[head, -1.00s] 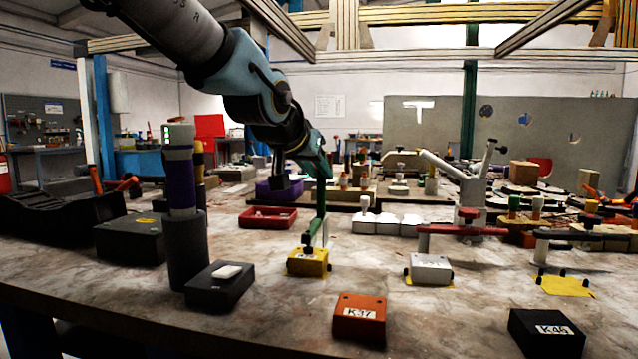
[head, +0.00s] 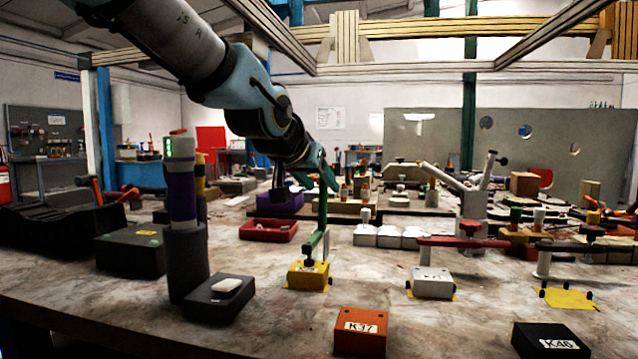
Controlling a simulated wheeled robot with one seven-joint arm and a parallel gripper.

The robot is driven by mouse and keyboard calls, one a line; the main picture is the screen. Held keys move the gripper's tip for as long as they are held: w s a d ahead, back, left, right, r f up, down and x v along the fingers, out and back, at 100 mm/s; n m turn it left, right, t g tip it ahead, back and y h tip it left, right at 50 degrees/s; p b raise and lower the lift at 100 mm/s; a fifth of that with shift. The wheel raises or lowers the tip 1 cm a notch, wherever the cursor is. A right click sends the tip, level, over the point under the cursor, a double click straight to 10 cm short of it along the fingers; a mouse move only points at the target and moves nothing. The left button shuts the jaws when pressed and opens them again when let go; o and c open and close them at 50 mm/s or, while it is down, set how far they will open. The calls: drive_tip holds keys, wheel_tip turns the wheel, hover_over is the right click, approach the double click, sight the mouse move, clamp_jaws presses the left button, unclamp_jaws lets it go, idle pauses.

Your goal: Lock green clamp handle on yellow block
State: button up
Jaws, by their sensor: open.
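The yellow block (head: 309,275) sits on the table left of the picture's middle, on a yellow patch. The green clamp handle (head: 322,215) stands upright above it, and its lower green bar slants down to the block's top. My gripper (head: 304,188) is open and comes down from the upper left, near the top of the green handle. One dark finger hangs left of the handle, above the purple bin. The other side overlaps the handle's top in this view; I cannot tell whether they touch.
A white block with a red clamp (head: 462,242) stands to the right. A dark clamp (head: 590,247) stands over a yellow plate (head: 567,298). The orange K-17 block (head: 361,330) is in front. A red tray (head: 268,230) lies behind. A purple-banded post (head: 182,200) rises at left.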

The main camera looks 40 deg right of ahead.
drive_tip(key=v, duration=1.1)
drive_tip(key=shift+p, duration=0.4)
